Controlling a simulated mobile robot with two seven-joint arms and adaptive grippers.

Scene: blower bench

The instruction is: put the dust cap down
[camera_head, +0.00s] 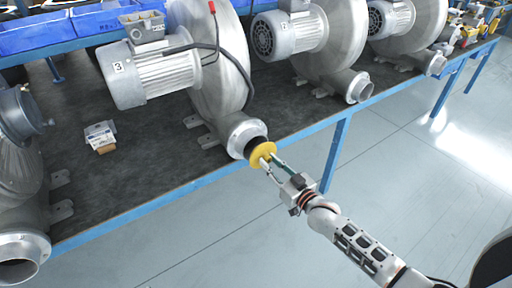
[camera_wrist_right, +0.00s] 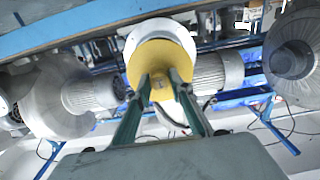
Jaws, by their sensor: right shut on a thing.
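The dust cap (camera_head: 262,153) is a round yellow disc at the outlet of the blower marked 3 (camera_head: 205,75). In the head view a dark ring shows between the cap and the pale outlet flange (camera_head: 243,136). I cannot tell whether the cap touches the outlet. My right gripper (camera_head: 268,162) is shut on the middle of the cap, its arm coming from the lower right. In the right wrist view the yellow cap (camera_wrist_right: 160,72) lies between the fingertips (camera_wrist_right: 160,85), with the pale round outlet (camera_wrist_right: 160,35) behind it. My left gripper is not in view.
The blowers stand on a dark-topped bench with a blue edge (camera_head: 150,207). A small white and brown box (camera_head: 100,136) lies on the bench left of blower 3. Blue bins (camera_head: 38,36) stand along the back. The floor (camera_head: 420,150) right of the bench is clear.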

